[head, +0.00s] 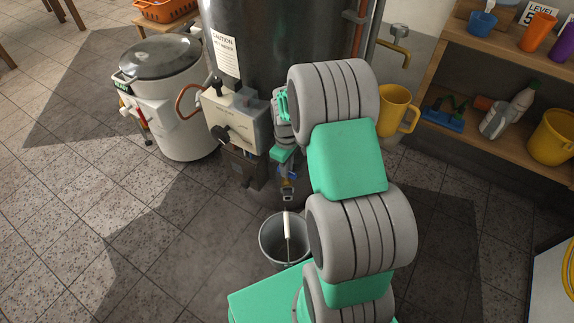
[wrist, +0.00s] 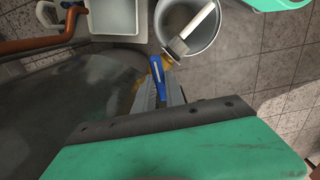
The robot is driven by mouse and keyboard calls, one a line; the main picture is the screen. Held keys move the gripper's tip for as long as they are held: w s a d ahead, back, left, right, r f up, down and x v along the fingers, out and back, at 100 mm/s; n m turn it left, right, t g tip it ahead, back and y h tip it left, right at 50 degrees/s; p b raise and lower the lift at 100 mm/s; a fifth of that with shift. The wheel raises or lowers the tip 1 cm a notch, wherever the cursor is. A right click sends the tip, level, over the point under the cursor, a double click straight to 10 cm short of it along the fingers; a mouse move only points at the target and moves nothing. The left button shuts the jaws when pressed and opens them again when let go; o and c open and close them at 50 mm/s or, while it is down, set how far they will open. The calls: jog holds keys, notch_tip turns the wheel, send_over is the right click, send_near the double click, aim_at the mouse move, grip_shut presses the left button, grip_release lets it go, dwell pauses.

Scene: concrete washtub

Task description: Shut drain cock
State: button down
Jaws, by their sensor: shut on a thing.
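The drain cock (head: 288,190) sits low on the front of the big dark metal boiler, above a grey bucket (head: 270,245). Its blue lever (wrist: 157,70) and brass body (wrist: 175,50) show in the wrist view. In the head view only a bit of the blue lever (head: 293,174) shows below my gripper (head: 284,168). My gripper, also in the wrist view (wrist: 160,92), is shut on the blue lever, with its fingers at either side of it. The lever's far end and pivot are partly hidden by the fingers. I cannot make out any water running.
The boiler (head: 250,50) stands close behind my gripper, with a control box (head: 238,122) to the left. A white lidded tub (head: 172,105) stands farther left. A yellow jug (head: 397,110) and wooden shelves (head: 480,60) are at the right.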

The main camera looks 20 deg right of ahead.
dwell(0.4)
jog(key=c, duration=1.4)
grip_release()
notch_tip(320, 180, up, 8)
jog(key=p, duration=0.2)
jog(key=shift+p, duration=0.3)
jog(key=shift+f, duration=0.1)
jog(key=s+a+r+m+t+p, duration=0.1)
jog(key=s+r+p, duration=0.4)
jog(key=r, duration=0.9)
jog(key=s+a+r+m+t+p, duration=0.1)
jog(key=s+a+r+m+p, duration=0.2)
jog(key=r+p, duration=0.9)
jog(key=s+a+r+m+t+p, duration=0.1)
jog(key=s+a+r+p, duration=0.5)
jog(key=r, duration=1)
jog(key=s+m+p, duration=0.1)
jog(key=p, duration=0.2)
jog(key=shift+s+a+r+m, duration=0.2)
jog(key=shift+s+a+m, duration=0.05)
jog(key=shift+a+m, duration=0.05)
